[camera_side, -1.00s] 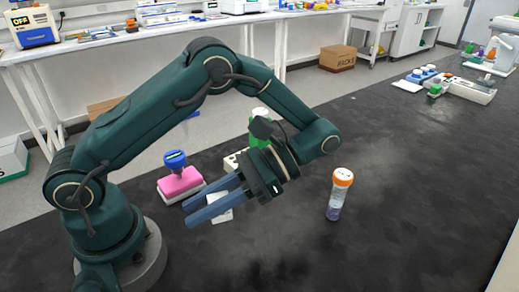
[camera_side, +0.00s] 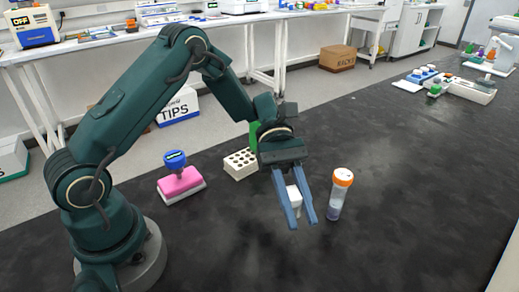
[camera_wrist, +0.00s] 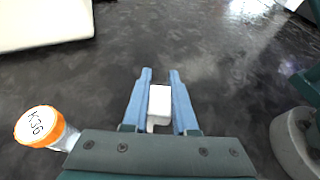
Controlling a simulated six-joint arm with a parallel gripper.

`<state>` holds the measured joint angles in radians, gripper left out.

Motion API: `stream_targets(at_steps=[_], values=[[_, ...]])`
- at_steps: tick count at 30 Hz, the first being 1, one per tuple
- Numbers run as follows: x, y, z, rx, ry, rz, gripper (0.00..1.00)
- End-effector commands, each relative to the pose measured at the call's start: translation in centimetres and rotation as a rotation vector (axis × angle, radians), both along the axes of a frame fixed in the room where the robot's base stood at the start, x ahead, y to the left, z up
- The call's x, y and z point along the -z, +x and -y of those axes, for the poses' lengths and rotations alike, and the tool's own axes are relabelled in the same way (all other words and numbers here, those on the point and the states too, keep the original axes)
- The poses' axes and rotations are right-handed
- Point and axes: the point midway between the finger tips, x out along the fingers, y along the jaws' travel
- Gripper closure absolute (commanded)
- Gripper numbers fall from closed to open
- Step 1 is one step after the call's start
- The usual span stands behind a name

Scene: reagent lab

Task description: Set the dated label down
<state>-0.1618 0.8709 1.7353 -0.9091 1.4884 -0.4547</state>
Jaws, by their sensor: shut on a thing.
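The label is a small white piece (camera_side: 294,196) between the two blue fingers of my gripper (camera_side: 301,216). My gripper is shut on it and points down over the black bench. In the wrist view the white label (camera_wrist: 159,102) lies between the fingers (camera_wrist: 160,90); no date can be read on it. Whether it touches the bench cannot be told. A clear tube with an orange cap (camera_side: 343,177) stands upright just right of my gripper. In the wrist view its cap (camera_wrist: 38,124) is marked K36.

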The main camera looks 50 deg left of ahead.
Motion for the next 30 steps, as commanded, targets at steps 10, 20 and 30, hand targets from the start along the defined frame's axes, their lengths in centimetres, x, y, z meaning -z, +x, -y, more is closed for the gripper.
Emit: stream_targets(at_steps=[10,20,30], values=[[3.4,-1.0,5.5,0.005,0.001,-0.002,1.0],[6.8,-1.0,5.8,0.003,0.0,-0.004,1.0],[7.6,-1.0,5.8,0.003,0.0,0.001,1.0]])
